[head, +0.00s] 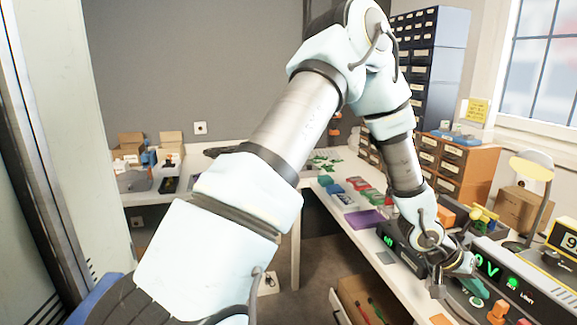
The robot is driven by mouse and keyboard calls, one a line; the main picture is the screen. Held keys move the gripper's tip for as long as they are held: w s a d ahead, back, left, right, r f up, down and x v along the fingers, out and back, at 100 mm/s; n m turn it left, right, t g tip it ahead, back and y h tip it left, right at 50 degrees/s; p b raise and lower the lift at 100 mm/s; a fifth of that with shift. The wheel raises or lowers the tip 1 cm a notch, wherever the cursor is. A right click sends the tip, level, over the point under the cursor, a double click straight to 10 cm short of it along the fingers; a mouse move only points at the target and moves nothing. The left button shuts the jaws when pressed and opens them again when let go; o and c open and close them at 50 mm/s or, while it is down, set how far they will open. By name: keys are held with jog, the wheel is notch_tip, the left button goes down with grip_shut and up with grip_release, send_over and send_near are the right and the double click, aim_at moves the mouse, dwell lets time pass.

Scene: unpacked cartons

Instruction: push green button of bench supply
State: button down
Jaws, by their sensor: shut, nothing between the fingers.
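The bench supply (515,283) stands at the lower right on the worktop, with large green characters "0V" lit on its dark front. A green button (474,287) shows low on its front, close to my gripper. Orange-red parts (498,311) sit to the right of it, near the bottom edge. My gripper (462,267) is at the end of my arm, just left of and in front of the supply. It is shut and empty. The fingertips are small and partly hidden, so I cannot tell whether they touch the button.
A second dark device with green digits (389,240) stands left of my gripper, partly behind my wrist. A desk lamp (531,166) and a yellow-framed display (565,240) stand at the right. An open drawer (352,302) with tools lies below the worktop.

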jog(key=shift+f, duration=0.5)
dwell(0.4)
jog(key=shift+r+p, duration=0.5)
jog(key=shift+r, duration=0.05)
notch_tip(320, 180, up, 6)
jog(key=p, duration=0.5)
jog(key=shift+p, duration=0.4)
